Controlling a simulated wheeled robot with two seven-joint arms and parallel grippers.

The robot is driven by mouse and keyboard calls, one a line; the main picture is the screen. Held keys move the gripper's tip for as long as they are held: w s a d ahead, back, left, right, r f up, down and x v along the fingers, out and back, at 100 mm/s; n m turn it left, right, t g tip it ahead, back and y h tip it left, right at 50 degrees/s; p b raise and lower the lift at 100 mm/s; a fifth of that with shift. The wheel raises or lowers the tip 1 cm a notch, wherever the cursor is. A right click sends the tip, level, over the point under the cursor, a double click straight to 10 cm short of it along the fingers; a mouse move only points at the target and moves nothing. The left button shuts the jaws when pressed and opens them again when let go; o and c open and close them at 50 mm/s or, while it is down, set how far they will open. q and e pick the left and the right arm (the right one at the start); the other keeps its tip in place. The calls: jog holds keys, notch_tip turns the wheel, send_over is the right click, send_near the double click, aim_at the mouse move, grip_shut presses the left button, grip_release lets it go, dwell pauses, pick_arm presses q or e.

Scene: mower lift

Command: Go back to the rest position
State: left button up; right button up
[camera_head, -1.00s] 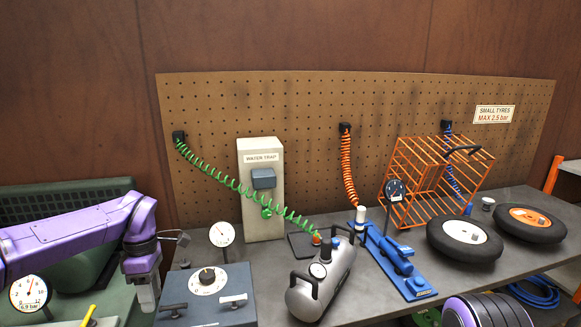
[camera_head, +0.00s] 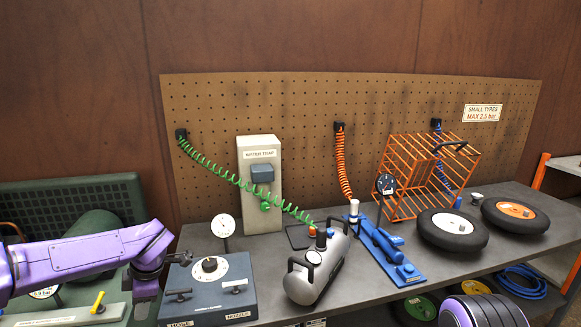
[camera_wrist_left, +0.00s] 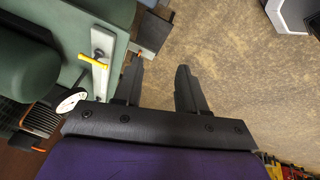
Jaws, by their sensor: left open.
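My left gripper (camera_head: 146,292) hangs at the lower left of the head view, at the end of my purple left arm, just left of the blue-grey box with a dial (camera_head: 208,290). In the left wrist view its two dark fingers (camera_wrist_left: 160,85) stand apart with nothing between them, over a speckled tan floor. My right gripper is not in view.
A grey workbench (camera_head: 385,285) holds a silver air tank (camera_head: 320,270), a blue foot pump (camera_head: 388,250), an orange cage (camera_head: 425,175) and two small tyres (camera_head: 452,230). Green machinery with a yellow-handled valve (camera_wrist_left: 92,60) lies left of the gripper.

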pick_arm(q)
jog(key=s+d+f+m+t+y+b, duration=0.1)
jog(key=s+d+f+m+t, duration=0.2)
jog(key=f, duration=0.5)
jog(key=s+d+f+m+t+b, duration=0.1)
jog(key=s+f+m, duration=0.35)
jog(key=f, duration=0.25)
jog(key=s+d+f+m+t+y, duration=0.1)
jog(key=s+d+f+m+t, duration=0.1)
jog(key=s+f, duration=0.45)
jog(key=s+f+m+g+h+b, duration=0.1)
jog(key=s+f+m, duration=0.2)
jog(key=s, duration=0.7)
jog(key=s+f+m+g+h+b, duration=0.1)
jog(key=s+f+m+g, duration=0.1)
jog(key=s+f+m, duration=0.2)
jog(key=s+f, duration=0.3)
jog(key=s, duration=0.4)
jog(key=shift+a+h, duration=0.3)
jog(key=shift+a, duration=0.1)
